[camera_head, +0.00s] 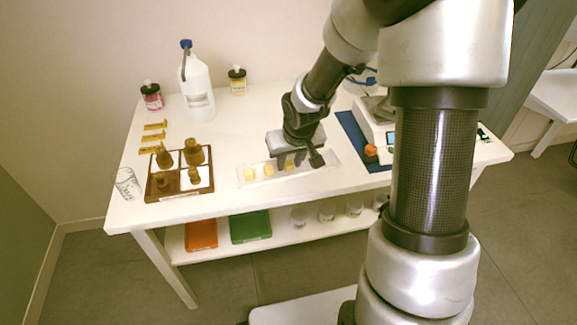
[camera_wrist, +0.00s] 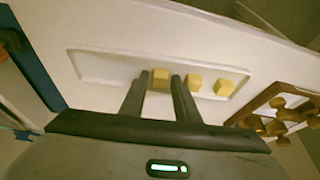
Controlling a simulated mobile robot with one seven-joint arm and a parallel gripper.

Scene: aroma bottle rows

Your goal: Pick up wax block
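Three yellow wax blocks, the left (camera_head: 249,174), the middle (camera_head: 269,170) and the right (camera_head: 289,166), stand in a row in a shallow white tray (camera_head: 327,158) on the table. My gripper (camera_head: 291,162) is above the tray, by the right block in the head view. In the wrist view my gripper (camera_wrist: 159,80) is open, and one block shows between its fingertips. I cannot tell whether the fingers touch it.
A brown rack (camera_head: 180,196) with several brown-topped bottles stands left of the tray, with a glass (camera_head: 127,183) beside it. A large blue-capped bottle (camera_head: 197,92) stands behind. A blue mat (camera_head: 352,139) and a scale-like device (camera_head: 373,118) are to the right.

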